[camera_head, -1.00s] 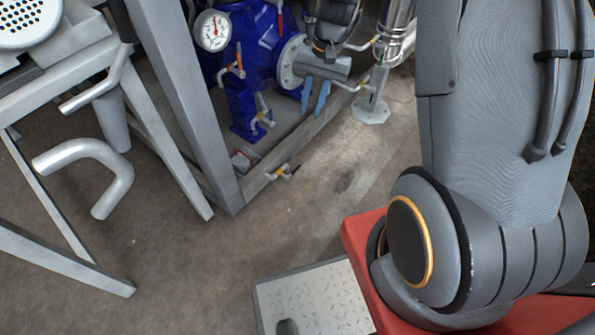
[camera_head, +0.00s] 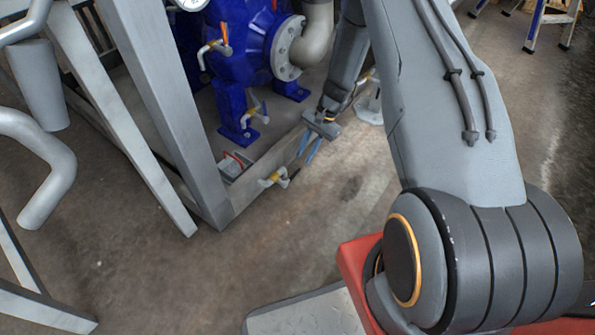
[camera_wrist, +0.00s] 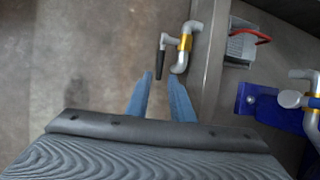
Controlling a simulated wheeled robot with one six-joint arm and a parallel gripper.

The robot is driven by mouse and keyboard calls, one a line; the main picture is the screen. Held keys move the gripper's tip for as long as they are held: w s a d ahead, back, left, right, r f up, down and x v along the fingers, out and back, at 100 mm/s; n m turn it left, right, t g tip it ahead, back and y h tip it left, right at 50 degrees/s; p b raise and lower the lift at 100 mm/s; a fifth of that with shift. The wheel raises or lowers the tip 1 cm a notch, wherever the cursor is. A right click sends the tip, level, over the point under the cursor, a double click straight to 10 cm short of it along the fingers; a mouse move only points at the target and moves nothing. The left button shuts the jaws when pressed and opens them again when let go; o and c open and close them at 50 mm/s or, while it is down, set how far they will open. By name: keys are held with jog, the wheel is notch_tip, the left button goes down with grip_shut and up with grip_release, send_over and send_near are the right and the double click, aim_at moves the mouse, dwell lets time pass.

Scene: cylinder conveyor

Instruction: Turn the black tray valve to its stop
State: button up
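The tray valve (camera_head: 273,179) is a small pipe fitting with a yellow band and a short black handle, on the outer side of the grey tray frame low near the floor. In the wrist view the valve's yellow-banded pipe (camera_wrist: 185,44) stands at upper centre, with its black handle (camera_wrist: 162,62) to the left, pointing down in the picture. My gripper (camera_head: 305,158) has two blue fingers, apart and empty, just above and right of the valve in the head view. In the wrist view my gripper (camera_wrist: 160,78) has its fingertips just below the handle's end; contact is not visible.
A blue pump (camera_head: 240,45) with other valves stands inside the frame. A grey post (camera_head: 165,100) rises left of the valve. A grey box with a red handle (camera_wrist: 243,44) lies inside the tray. The floor (camera_head: 330,215) in front is clear.

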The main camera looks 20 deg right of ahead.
aim_at(295, 172)
jog(key=b+x, duration=0.3)
jog(key=x, duration=0.4)
jog(key=shift+a+f, duration=0.1)
jog(key=shift+f, duration=0.1)
grip_shut()
